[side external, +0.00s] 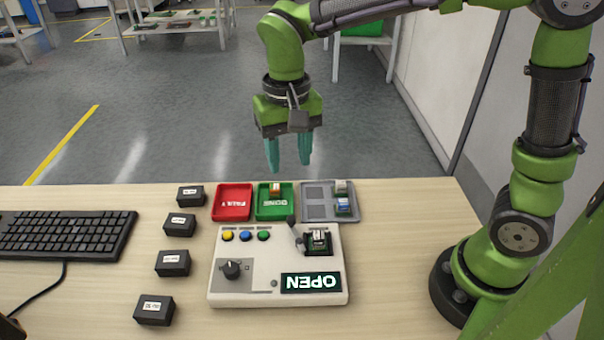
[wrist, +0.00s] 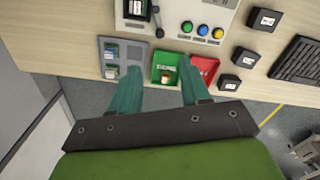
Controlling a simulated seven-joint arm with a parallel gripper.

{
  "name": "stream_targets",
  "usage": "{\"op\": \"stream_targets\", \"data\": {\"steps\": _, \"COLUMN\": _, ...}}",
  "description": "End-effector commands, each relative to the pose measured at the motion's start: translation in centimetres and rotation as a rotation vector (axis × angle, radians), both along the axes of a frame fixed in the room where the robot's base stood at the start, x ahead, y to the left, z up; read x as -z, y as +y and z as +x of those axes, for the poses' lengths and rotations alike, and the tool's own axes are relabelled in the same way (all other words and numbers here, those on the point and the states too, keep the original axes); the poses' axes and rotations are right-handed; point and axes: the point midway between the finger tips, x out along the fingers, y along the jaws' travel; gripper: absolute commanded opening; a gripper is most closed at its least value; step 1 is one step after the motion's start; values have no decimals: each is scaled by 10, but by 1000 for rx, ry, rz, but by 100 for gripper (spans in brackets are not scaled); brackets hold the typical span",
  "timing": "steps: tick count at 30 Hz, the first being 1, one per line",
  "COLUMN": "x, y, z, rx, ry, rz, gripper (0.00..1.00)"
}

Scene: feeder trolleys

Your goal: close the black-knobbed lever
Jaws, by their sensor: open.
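The lever (side external: 297,236) is on the white test box (side external: 225,288), beside a black socket (side external: 327,249) that holds a small chip. It leans toward the box's far edge, its dark knob (side external: 291,220) raised at the end. The box's display (side external: 311,283) reads OPEN. In the wrist view the lever (wrist: 156,17) and its knob (wrist: 160,32) show near the top. My gripper (side external: 289,165) is open and empty, pointing down above and beyond the trays, apart from the lever. Its two teal fingers also show in the wrist view (wrist: 158,70).
Between gripper and box lie a red tray (side external: 216,214), a green tray (side external: 261,215) holding a chip, and a grey tray (side external: 314,214) with two chips. Several black boxes (side external: 172,263) and a keyboard (side external: 65,235) are at left.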

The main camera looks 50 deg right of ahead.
Motion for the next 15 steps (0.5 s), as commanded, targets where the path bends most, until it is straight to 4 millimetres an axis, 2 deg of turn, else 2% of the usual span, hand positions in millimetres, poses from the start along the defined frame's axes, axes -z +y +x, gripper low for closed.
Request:
{"op": "stream_targets", "data": {"steps": 6, "x": 50, "y": 0, "z": -1, "rx": -1, "ry": 7, "rz": -1, "gripper": 46}}
{"op": "stream_targets", "data": {"steps": 15, "x": 112, "y": 0, "z": -1, "rx": -2, "ry": 6, "rz": -1, "gripper": 46}}
